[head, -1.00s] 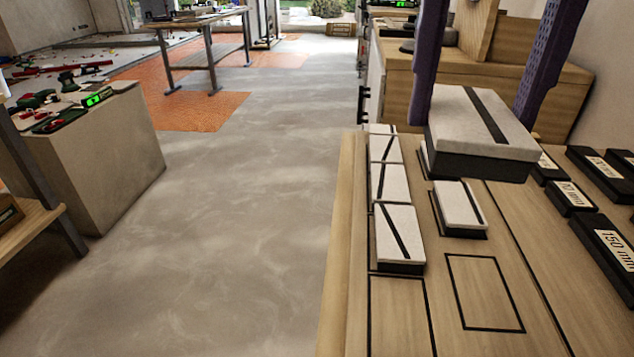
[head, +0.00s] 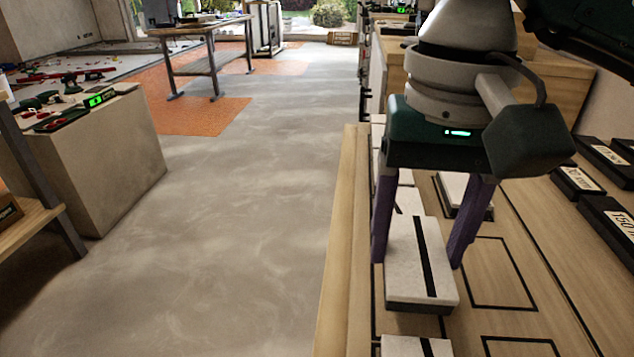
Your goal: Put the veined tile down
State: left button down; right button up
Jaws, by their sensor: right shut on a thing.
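The veined tile (head: 408,267) is a pale slab with a black stripe and a dark underside. My right gripper (head: 418,258) points down with its purple fingers on either side of the tile, shut on it. The tile is low over the left row of the wooden bench top (head: 343,265), lying about flat. I cannot tell whether it touches the wood. Another pale tile with a dark stripe (head: 400,347) lies nearer, at the bottom edge of the picture. Tiles farther along the row are partly hidden by my gripper. My left gripper is not in view.
Empty black outlines (head: 503,273) mark the bench to the right of the held tile. Dark labelled blocks (head: 608,215) line the right side. Open floor (head: 240,230) lies to the left.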

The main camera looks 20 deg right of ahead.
aim_at(416, 251)
notch_tip(416, 251, down, 4)
jog(key=shift+r, duration=0.25)
jog(key=shift+f+b, duration=0.15)
jog(key=shift+b, duration=0.25)
jog(key=o, duration=1.4)
jog(key=shift+o, duration=0.2)
